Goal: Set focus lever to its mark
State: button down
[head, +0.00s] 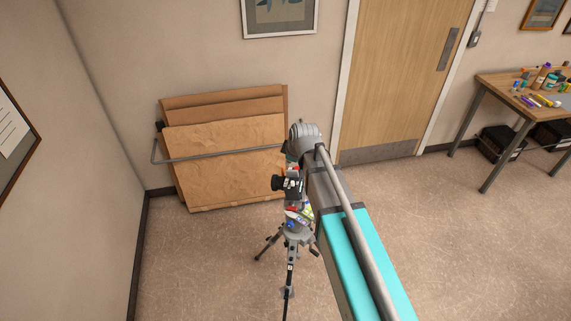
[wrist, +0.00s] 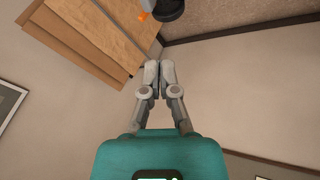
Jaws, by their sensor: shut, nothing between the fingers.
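A black camera (head: 291,184) stands on a grey tripod (head: 291,235) in the middle of the head view, partly covered by my arm. In the wrist view, a dark round part (wrist: 170,8), apparently of the camera, is cut off by the top edge. A small orange piece (wrist: 144,15) sits beside it; I cannot tell whether it is the focus lever or its mark. My gripper (wrist: 159,66) is shut and empty, its fingertips together, below and apart from these parts in the picture. The head view hides my fingers behind the arm.
Wooden boards (head: 225,150) lean on the back wall behind a metal rail (head: 215,155), left of the tripod. A door (head: 400,75) is at the back. A workbench (head: 500,95) with several small items stands at the right. Floor around the tripod is clear.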

jog(key=shift+f, duration=0.2)
dwell(0.3)
jog(key=b, duration=0.9)
send_near(283, 171)
jog(key=f, duration=0.1)
jog(key=a+f, duration=0.1)
jog(key=f, duration=0.1)
jog(key=a+f, duration=0.1)
jog(key=f, duration=0.1)
jog(key=shift+w+d+f+b, duration=0.1)
jog(key=shift+w+f+b, duration=0.2)
jog(key=shift+w, duration=0.25)
jog(key=shift+w+d+f+b, duration=0.15)
jog(key=shift+w+f+b, duration=0.15)
jog(key=shift+w, duration=0.25)
jog(key=shift+w+d+f+b, duration=0.1)
jog(key=shift+w+f+b, duration=0.1)
jog(key=shift+w+b, duration=0.3)
jog(key=shift+w, duration=0.1)
